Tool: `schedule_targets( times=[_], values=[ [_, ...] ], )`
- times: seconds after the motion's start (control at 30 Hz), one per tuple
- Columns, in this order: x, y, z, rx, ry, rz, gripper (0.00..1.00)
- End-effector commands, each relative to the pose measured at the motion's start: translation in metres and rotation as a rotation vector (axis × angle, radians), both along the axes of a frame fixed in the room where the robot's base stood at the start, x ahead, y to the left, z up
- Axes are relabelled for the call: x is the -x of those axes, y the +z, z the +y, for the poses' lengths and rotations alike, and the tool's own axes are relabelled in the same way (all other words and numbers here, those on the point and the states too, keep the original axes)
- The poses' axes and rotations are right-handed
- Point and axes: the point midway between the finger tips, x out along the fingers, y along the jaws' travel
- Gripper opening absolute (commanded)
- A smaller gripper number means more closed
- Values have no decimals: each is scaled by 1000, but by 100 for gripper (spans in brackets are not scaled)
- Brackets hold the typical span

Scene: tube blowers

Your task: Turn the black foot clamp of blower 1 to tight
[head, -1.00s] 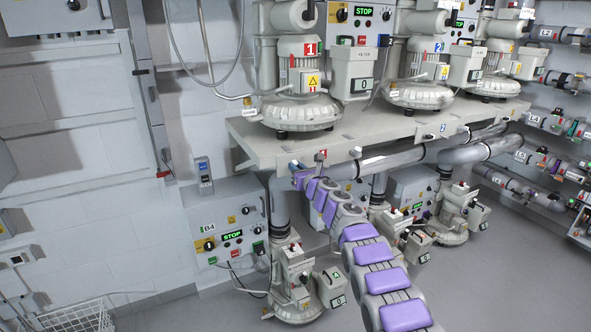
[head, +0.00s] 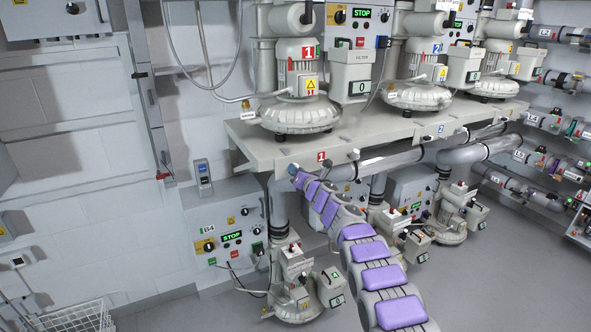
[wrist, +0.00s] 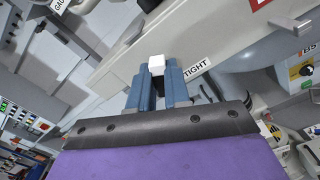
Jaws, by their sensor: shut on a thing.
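Blower 1 (head: 297,95), with a red 1 plate, stands on the beige bench. My gripper (head: 294,169) is at the bench's front edge, below and left of the red 1 label. In the wrist view my gripper's blue fingers (wrist: 159,85) are shut on the foot clamp, with its white end (wrist: 156,64) showing between them and a dark part below. A TIGHT label (wrist: 196,69) is just right of the fingers. The rest of the clamp is hidden by my gripper, so its exact angle cannot be told.
Another white-ended knob (head: 355,153) sits on the bench edge (head: 400,134) to the right. A grey pipe (head: 395,160) runs below the bench. Blower 2 (head: 418,85) stands to the right. Control box B4 (head: 228,238) is below left. Open floor lies at the lower right.

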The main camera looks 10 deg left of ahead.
Motion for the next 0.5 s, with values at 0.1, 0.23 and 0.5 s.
schedule_targets(
  times=[0.1,0.23,0.5],
  values=[
    [-1,-1,-1,-90,-1,67,0],
    [-1,-3,-2,-191,0,137,0],
    [-3,-4,-4,-405,-4,280,0]
  ],
)
